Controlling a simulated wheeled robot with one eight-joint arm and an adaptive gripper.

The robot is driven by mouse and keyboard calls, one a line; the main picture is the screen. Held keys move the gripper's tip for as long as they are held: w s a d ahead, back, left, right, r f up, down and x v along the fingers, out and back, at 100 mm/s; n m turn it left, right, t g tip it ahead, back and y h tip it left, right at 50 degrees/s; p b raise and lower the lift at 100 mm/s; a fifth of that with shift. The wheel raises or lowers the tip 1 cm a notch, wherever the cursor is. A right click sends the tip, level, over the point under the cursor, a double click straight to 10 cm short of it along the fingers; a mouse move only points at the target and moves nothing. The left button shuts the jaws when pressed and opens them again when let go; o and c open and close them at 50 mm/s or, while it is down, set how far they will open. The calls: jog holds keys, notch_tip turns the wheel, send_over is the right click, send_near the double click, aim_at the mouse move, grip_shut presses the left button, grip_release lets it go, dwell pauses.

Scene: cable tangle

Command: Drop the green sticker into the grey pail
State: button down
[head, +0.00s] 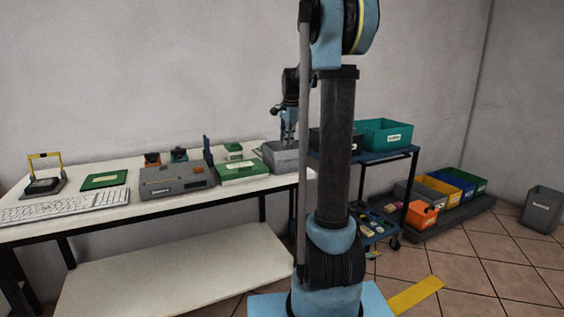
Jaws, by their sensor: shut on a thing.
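My gripper (288,140) is in the head view, pointing down at the right end of the white table, just over a grey box (281,158). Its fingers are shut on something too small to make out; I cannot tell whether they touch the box. I cannot make out the green sticker anywhere. The grey pail (543,208) with a white label stands on the tiled floor at the far right, well away from my gripper.
The white table (100,222) holds a keyboard (65,205), a grey device (175,181) and green boxes (240,170). A dark cart (385,156) carries a teal bin (384,135). Coloured bins stand on a low platform (450,222). A yellow floor strip (417,296) lies in front.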

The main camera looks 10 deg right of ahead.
jog(key=c, duration=1.7)
grip_release()
jog(key=shift+o, duration=0.2)
notch_tip(320, 180, up, 12)
jog(key=s, duration=0.2)
jog(key=shift+d+f, duration=0.15)
jog(key=shift+d, duration=0.2)
jog(key=s+f+n, duration=0.5)
jog(key=s+f, duration=0.4)
jog(key=s, duration=0.4)
jog(key=s+f+n, duration=0.4)
jog(key=s+f, duration=0.6)
jog(key=s, duration=0.4)
jog(key=s+f+n, duration=0.5)
jog(key=s+f, duration=0.5)
jog(key=s, duration=0.3)
jog(key=shift+s+a+f+n+h, duration=0.15)
jog(key=shift+f+n+h, duration=0.05)
jog(key=shift+n+h, duration=0.1)
